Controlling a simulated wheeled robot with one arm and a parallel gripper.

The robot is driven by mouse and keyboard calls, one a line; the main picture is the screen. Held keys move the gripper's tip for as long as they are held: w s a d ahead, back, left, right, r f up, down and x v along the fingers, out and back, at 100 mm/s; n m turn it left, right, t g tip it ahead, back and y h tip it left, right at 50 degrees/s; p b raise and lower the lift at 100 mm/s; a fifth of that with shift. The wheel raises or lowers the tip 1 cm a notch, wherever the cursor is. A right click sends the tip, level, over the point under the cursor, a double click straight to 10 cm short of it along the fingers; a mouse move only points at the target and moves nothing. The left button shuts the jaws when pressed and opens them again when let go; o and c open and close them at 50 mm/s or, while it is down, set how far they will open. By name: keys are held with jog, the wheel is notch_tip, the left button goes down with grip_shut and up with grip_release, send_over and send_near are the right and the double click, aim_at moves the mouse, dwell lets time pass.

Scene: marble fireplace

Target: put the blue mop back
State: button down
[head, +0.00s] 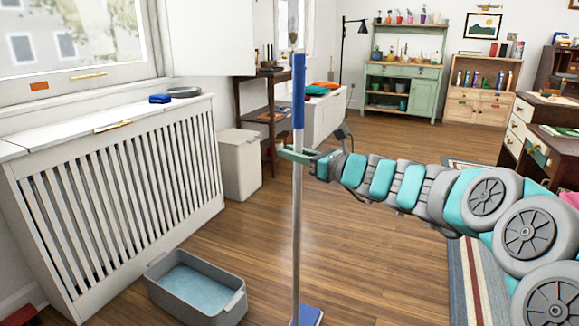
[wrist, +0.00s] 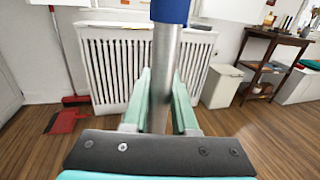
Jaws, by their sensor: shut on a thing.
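The blue mop has a long grey pole (head: 297,220) with a blue grip (head: 299,92) at the top and a blue head (head: 308,315) at the lower edge of the head view. The mop stands upright. My gripper (head: 296,153) is shut around the pole just below the blue grip. In the wrist view the grey pole (wrist: 160,80) runs between the green fingers of my gripper (wrist: 158,110), with the blue grip (wrist: 170,10) above. The bottom of the mop head is cut off, so I cannot tell whether it touches the floor.
A grey tub of water (head: 195,290) is on the floor left of the pole, before a white slatted radiator cover (head: 120,190). A white bin (head: 240,165) stands behind. Wooden floor (head: 390,260) is clear right of the pole.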

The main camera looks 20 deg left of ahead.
jog(key=f, duration=0.1)
jog(key=f+b, duration=0.1)
jog(key=f, duration=0.1)
jog(key=shift+w+a+f, duration=0.15)
jog(key=shift+a+f, duration=0.1)
jog(key=shift+a, duration=0.1)
jog(key=c, duration=0.7)
grip_release()
jog(key=shift+f, duration=0.15)
jog(key=v, duration=1.2)
jog(key=shift+p, duration=0.4)
